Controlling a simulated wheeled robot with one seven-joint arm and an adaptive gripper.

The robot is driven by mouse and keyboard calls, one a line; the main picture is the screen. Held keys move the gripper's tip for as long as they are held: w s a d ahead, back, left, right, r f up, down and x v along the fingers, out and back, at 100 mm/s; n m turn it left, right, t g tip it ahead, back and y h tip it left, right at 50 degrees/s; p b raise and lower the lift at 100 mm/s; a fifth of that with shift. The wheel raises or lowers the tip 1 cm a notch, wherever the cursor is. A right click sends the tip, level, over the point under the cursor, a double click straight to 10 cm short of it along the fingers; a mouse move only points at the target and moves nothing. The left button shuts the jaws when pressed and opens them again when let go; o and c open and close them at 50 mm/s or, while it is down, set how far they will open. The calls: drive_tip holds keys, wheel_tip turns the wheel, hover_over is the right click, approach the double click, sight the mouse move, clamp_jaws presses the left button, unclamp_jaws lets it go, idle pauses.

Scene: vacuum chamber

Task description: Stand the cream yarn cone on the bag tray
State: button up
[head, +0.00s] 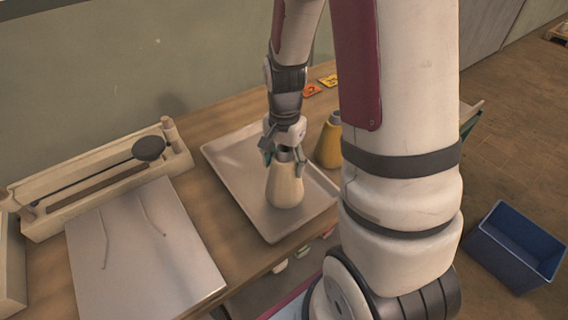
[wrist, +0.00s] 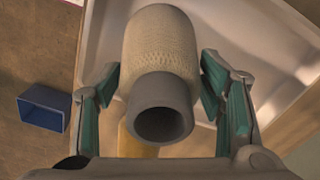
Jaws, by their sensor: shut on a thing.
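The cream yarn cone (head: 285,188) is upright over the middle of a pale metal tray (head: 228,158), which I take to be the bag tray. My gripper (head: 284,154) points down and is shut on the upper, narrow end of the cone. In the wrist view the cone (wrist: 160,45) lies between the green-padded fingers (wrist: 160,95), with its dark hollow tip toward the camera. I cannot tell whether its base touches the tray or hangs just above it.
A yellow-ochre cone (head: 328,143) stands close to the right, partly hidden by my arm. A wooden rack with a dark ladle-like tool (head: 148,149) and a white board (head: 140,250) lie left. Orange and yellow tags (head: 312,90) lie behind. A blue bin (head: 515,245) is on the floor.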

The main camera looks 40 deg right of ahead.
drive_tip(key=shift+f, duration=0.45)
drive_tip(key=shift+f, duration=0.2)
drive_tip(key=o, duration=1.9)
drive_tip(key=shift+o, duration=0.2)
